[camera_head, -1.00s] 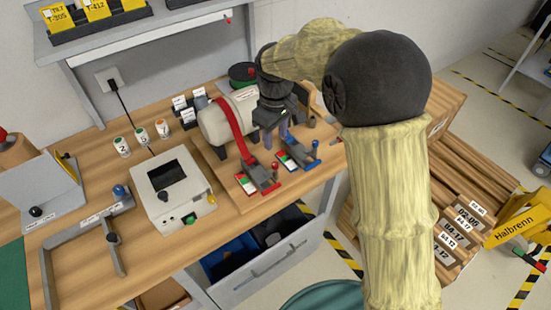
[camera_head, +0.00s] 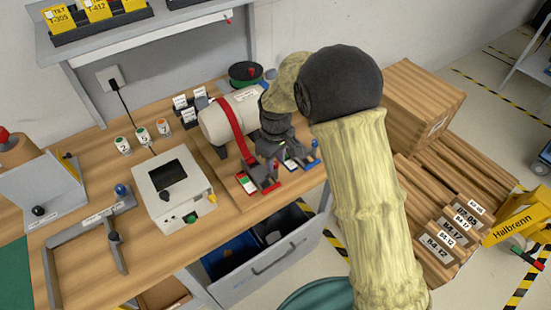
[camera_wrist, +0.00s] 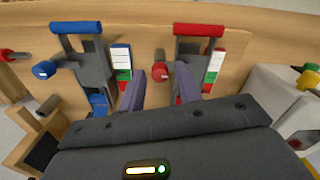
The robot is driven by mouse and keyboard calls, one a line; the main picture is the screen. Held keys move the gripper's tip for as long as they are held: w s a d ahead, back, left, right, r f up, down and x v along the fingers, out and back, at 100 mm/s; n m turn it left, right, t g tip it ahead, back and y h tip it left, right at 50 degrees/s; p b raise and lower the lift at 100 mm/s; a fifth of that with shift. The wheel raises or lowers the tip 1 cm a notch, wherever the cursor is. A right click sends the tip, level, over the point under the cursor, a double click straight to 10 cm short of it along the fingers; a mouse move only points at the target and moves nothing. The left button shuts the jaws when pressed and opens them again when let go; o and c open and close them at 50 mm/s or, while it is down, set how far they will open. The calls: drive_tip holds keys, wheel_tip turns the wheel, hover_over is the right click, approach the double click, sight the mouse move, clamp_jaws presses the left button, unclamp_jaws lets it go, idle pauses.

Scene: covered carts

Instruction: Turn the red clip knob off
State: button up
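The red clip has a red bar (camera_wrist: 198,30) and a dark body, with a white, green and red strip (camera_wrist: 213,70) beside it. Its red knob (camera_wrist: 159,66) shows in the wrist view between the tips of my gripper (camera_wrist: 159,72). The two fingers are apart, one on each side of the knob, and no contact is clear. In the head view my gripper (camera_head: 265,158) is low over the red clip (camera_head: 268,186) and hides its knob. The blue clip (camera_wrist: 76,27), with its blue knob (camera_wrist: 44,70), lies left of the red clip in the wrist view.
A pale cylinder with a red strap (camera_head: 228,125) stands just behind the clips. A white box with a dark screen (camera_head: 172,195) is to the left. An open drawer (camera_head: 265,260) lies below the bench edge. Wooden boxes (camera_head: 425,100) stand at the right.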

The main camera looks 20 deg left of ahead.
clamp_jaws()
drive_tip(key=shift+m, duration=0.4)
drive_tip(key=m+p, duration=0.1)
drive_tip(key=m, duration=0.2)
drive_tip(key=shift+r+m, duration=0.15)
drive_tip(key=shift+m, duration=0.15)
drive_tip(key=m+p, duration=0.1)
drive_tip(key=m, duration=0.3)
drive_tip(key=shift+w+m, duration=0.1)
drive_tip(key=shift+m, duration=0.2)
drive_tip(key=m+p, duration=0.1)
drive_tip(key=m, duration=0.3)
drive_tip(key=shift+p, duration=0.3)
drive_tip(key=m+p, duration=0.1)
drive_tip(key=m, duration=0.3)
drive_tip(key=shift+m, duration=0.3)
